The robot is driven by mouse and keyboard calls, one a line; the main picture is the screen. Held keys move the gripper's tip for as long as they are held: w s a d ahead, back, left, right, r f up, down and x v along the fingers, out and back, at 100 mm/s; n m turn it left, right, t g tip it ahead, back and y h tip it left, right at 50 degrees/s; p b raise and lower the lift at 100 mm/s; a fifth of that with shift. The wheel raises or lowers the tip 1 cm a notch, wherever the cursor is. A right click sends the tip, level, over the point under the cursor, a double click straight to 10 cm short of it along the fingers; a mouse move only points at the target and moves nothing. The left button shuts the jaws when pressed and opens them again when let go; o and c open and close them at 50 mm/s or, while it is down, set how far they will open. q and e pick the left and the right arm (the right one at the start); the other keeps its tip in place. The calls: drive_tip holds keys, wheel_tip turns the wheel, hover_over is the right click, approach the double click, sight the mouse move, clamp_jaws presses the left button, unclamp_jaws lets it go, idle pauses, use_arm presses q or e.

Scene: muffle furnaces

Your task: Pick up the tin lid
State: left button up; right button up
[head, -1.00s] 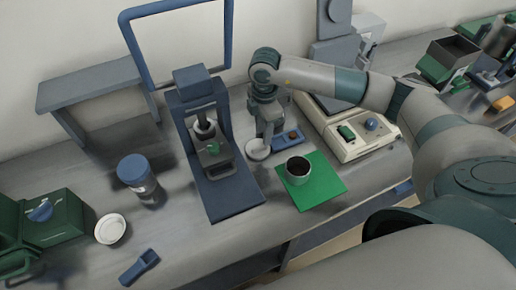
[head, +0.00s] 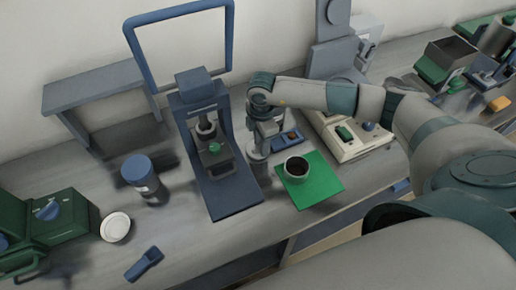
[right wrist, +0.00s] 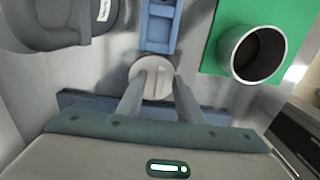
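The tin lid (right wrist: 153,73) is a pale round disc lying on the bench, seen in the right wrist view between and just beyond my fingertips. In the head view it is mostly hidden by my right gripper (head: 258,150). My right gripper points down at the lid; in the right wrist view its two fingers (right wrist: 160,88) stand apart, one on each side of the disc. Whether they touch it I cannot tell. The open dark tin (head: 296,168) stands on a green mat (head: 322,187) to the right; it also shows in the wrist view (right wrist: 252,54). My left gripper is out of view.
A blue-grey press (head: 212,150) stands close left of my right gripper. A small blue tray (head: 287,139) lies behind the lid, and a beige scale (head: 345,140) stands to the right. A blue-capped jar (head: 140,172), white dish (head: 116,227) and blue scoop (head: 144,263) are further left.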

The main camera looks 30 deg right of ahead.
clamp_jaws()
drive_tip(key=shift+r, duration=0.15)
drive_tip(key=shift+r+b, duration=0.5)
drive_tip(key=shift+r, duration=0.1)
wheel_tip(320, 180, up, 2)
drive_tip(key=shift+w+r+b, duration=0.1)
drive_tip(key=shift+r+b, duration=0.1)
drive_tip(key=shift+b, duration=0.5)
drive_tip(key=s+d+r+b, duration=0.3)
drive_tip(key=s+d+r, duration=0.3)
drive_tip(key=s, duration=0.4)
drive_tip(key=shift+d+r+b, duration=0.25)
drive_tip(key=shift+r+b, duration=0.15)
drive_tip(key=shift+r, duration=0.2)
